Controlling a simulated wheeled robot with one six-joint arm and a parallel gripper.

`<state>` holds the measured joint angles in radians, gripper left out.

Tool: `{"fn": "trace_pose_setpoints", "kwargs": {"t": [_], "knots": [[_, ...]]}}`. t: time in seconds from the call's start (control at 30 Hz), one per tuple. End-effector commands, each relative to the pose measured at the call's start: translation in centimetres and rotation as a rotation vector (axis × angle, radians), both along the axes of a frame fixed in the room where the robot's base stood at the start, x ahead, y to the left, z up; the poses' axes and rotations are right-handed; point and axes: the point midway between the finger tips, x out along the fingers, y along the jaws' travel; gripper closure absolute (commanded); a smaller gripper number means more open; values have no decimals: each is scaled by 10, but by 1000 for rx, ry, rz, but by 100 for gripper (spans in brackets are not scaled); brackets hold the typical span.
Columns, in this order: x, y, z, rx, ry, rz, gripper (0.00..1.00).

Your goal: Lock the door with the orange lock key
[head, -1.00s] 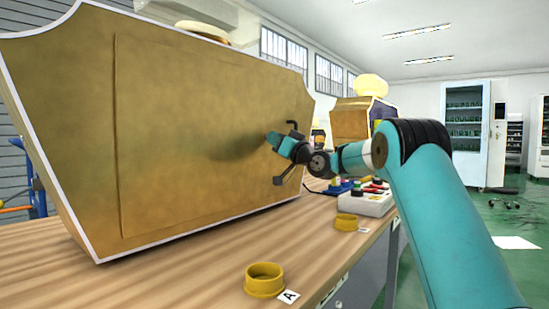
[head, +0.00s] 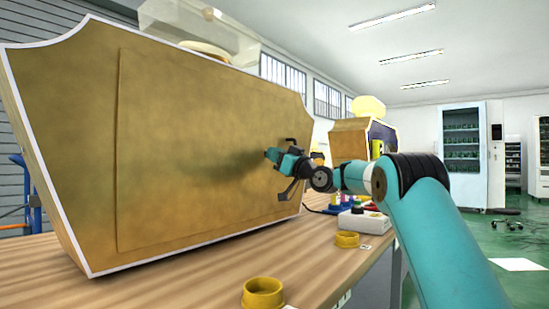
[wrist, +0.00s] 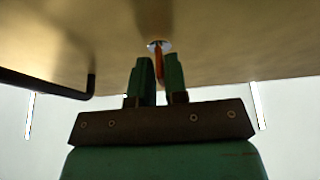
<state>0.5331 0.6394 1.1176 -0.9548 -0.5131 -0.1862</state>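The door is a large flat golden panel (head: 200,150), edged in white. It also fills the top of the wrist view (wrist: 230,40). In the wrist view, the orange lock key (wrist: 159,64) sticks out of a round silver lock (wrist: 153,45). My gripper (wrist: 159,78) has its two green fingers on either side of the key, with hardly any gap, and looks shut on it. In the head view my gripper (head: 270,155) is at the panel's right part; the key cannot be made out there. A black bent handle (wrist: 60,85) is left of the fingers.
The panel's case stands on a wooden table (head: 190,285). Yellow rings (head: 262,293) and (head: 346,239) lie on it in front. A white box (head: 364,222) with coloured parts is beyond. Another golden case (head: 350,140) stands behind. The green floor right is mostly open.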

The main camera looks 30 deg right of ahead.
Motion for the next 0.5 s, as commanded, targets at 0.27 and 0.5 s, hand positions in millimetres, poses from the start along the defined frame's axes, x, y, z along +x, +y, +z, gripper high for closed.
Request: {"fn": "trace_pose_setpoints", "kwargs": {"t": [0.27, 0.5], "knots": [[-1, 0, 0, 0, 3, 4, 68], [-11, -5, -7, 1, 8, 4, 68]]}}
